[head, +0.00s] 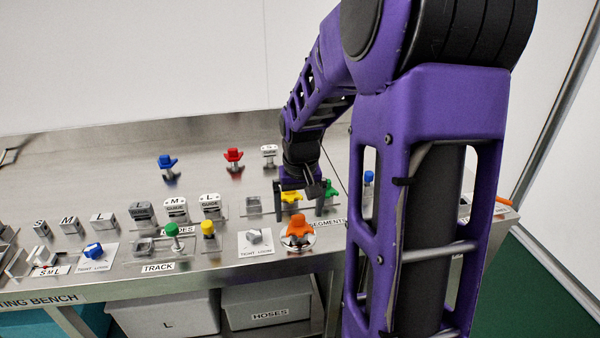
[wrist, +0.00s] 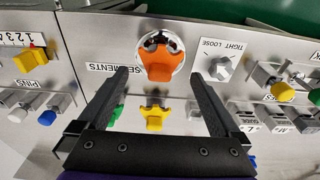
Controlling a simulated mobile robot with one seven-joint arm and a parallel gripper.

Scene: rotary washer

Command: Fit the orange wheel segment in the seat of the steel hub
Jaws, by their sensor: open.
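The orange wheel segment (head: 298,227) lies over the round steel hub (head: 311,239) near the bench's front edge. I cannot tell whether the segment is fully down in the seat. My gripper (head: 302,207) is open and empty, pointing down behind the hub. In the wrist view my gripper's fingertips (wrist: 159,72) are spread wide, and the orange segment appears just beyond them. A yellow segment (wrist: 154,117) shows between the fingers.
A green segment (head: 330,189) stands right of the yellow one (head: 292,196). A tight/loose knob (head: 254,237) is left of the hub. Blue (head: 167,162) and red (head: 233,155) pieces stand farther back. My arm hides the bench's right part.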

